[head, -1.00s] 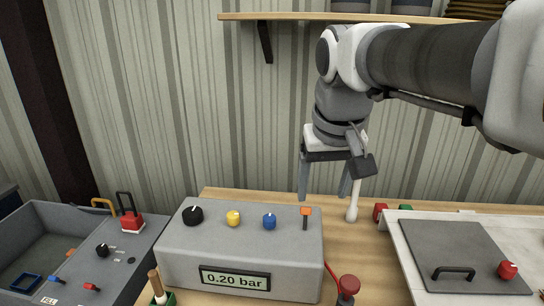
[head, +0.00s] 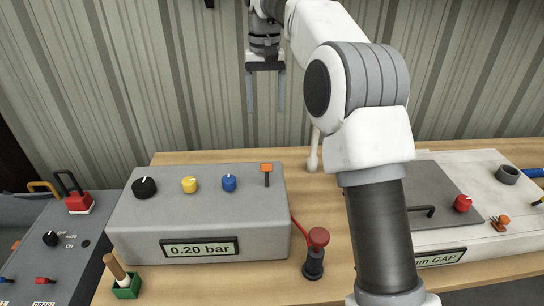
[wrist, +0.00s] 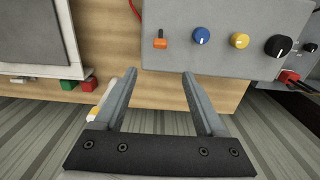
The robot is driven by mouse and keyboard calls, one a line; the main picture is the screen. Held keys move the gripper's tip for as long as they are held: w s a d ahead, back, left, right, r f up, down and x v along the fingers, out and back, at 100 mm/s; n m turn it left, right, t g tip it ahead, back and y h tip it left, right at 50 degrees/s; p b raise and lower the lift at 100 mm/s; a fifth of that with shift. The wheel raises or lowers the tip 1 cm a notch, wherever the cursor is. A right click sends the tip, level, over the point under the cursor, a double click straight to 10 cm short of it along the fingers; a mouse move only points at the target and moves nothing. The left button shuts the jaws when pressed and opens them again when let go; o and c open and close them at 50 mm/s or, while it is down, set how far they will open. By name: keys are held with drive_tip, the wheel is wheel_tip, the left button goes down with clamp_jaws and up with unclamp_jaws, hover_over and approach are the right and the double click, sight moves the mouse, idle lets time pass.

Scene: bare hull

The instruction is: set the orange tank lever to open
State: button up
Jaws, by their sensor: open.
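The orange lever (head: 266,168) sits at the right end of the top of a grey box (head: 140,223). Its orange block is at the far end of a dark slot. In the wrist view the lever (wrist: 160,43) shows at the upper middle, beside blue, yellow and black knobs. My gripper (head: 266,108) is open and empty. It hangs above and behind the box, fingers pointing down, roughly in line with the lever in the picture. In the wrist view the fingertips (wrist: 159,74) are apart, with the lever beyond them and nothing between. No lever labels are readable.
The box display (head: 199,248) reads 0.20 bar. A red-topped plunger (head: 317,250) stands to the right of the box. A white upright handle (head: 313,152) stands behind it. A green holder (head: 126,288) is at front left. My arm hides part of the right-hand panel (head: 500,230).

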sight(266, 164)
wheel_tip(266, 164, down, 18)
drive_tip(key=shift+r+b, duration=0.25)
drive_tip(key=shift+b, duration=0.55)
clamp_jaws()
idle(1.1)
